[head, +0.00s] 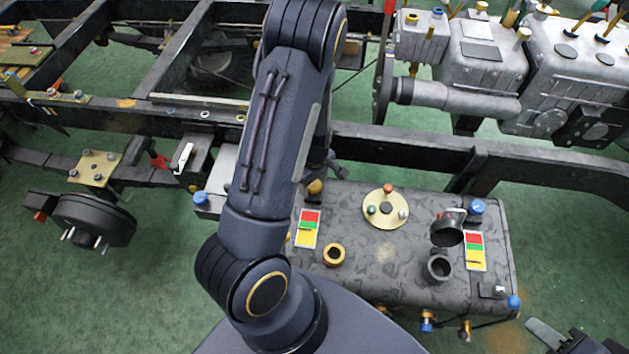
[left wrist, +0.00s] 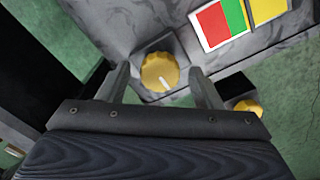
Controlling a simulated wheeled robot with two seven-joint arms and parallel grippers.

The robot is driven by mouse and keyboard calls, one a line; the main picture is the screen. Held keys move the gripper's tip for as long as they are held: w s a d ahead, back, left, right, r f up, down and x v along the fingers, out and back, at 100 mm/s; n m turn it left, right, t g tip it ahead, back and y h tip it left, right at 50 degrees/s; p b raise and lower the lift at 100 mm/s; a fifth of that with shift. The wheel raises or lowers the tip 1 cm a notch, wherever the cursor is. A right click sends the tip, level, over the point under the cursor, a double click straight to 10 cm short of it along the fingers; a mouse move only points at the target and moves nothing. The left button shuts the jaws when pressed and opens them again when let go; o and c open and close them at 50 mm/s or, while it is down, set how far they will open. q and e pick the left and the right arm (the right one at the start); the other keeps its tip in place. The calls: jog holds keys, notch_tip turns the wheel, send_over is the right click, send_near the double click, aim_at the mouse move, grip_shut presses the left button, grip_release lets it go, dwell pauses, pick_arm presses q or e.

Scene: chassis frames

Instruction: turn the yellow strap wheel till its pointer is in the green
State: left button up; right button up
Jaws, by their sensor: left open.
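The yellow strap wheel (left wrist: 160,72) is ribbed and round, on a grey block at the tank's edge in the left wrist view. Its white pointer mark is on the side toward my gripper, pointing away from the colour card (left wrist: 222,22) with red, green and yellow fields. My left gripper (left wrist: 165,88) is open, with one finger on each side of the wheel; contact cannot be told. In the head view a small yellow part of the wheel (head: 315,187) shows beside my arm, which hides most of that gripper. A part of my right gripper (head: 575,340) shows at the bottom right edge.
The grey tank (head: 385,285) carries a round brass flange (head: 386,209), a black filler neck (head: 438,267) and a second colour card (head: 474,250). Another yellow knob (left wrist: 247,107) is close beside the right finger. Dark chassis rails (head: 400,150) run behind the tank.

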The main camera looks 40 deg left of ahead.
pick_arm(q)
jog(key=c, duration=1)
jog(key=shift+m, duration=0.3)
jog(key=m+b, duration=0.1)
jog(key=m, duration=0.2)
jog(key=shift+m+b, duration=0.4)
jog(key=shift+m, duration=1.1)
jog(key=o, duration=1)
